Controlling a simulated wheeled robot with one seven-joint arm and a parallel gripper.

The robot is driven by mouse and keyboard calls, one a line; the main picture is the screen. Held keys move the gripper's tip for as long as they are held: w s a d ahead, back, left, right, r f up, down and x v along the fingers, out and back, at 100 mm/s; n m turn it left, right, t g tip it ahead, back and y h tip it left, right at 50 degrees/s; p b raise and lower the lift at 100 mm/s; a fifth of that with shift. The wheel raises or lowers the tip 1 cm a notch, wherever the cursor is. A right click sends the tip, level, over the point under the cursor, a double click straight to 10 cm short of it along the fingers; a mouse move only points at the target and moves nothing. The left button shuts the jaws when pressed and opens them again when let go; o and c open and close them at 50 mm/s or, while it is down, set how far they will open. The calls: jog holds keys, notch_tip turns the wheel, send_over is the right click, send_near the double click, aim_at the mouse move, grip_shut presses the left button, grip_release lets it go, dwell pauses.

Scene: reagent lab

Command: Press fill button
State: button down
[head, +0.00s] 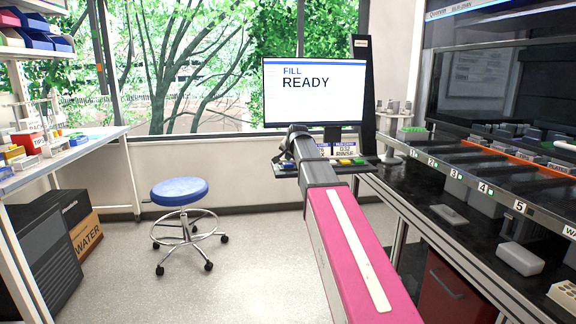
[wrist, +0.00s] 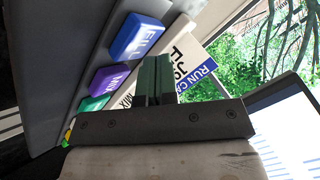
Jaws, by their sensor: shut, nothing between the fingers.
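The blue fill button (wrist: 137,38), lettered FILL, is on a grey button panel (wrist: 75,40) in the wrist view. My gripper (wrist: 156,60) is shut and empty, its dark fingers together. The fingertips are just below and right of the fill button in that picture; a gap shows between them. In the head view my arm reaches the panel below the monitor, and my wrist hides part of the panel and the fingertips. The monitor (head: 313,100) reads FILL READY.
A purple button (wrist: 110,80) lettered MIX and a green button (wrist: 92,103) follow the fill button along the panel. Label cards (wrist: 190,65) stand beside my fingers. A blue stool (head: 180,191) is left; a rack bench (head: 480,165) is right. Open floor lies between.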

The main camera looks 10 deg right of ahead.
aim_at(289, 164)
jog(key=shift+r, duration=0.3)
jog(key=shift+r, duration=0.1)
jog(key=shift+r, duration=2.45)
jog(key=shift+s, duration=0.1)
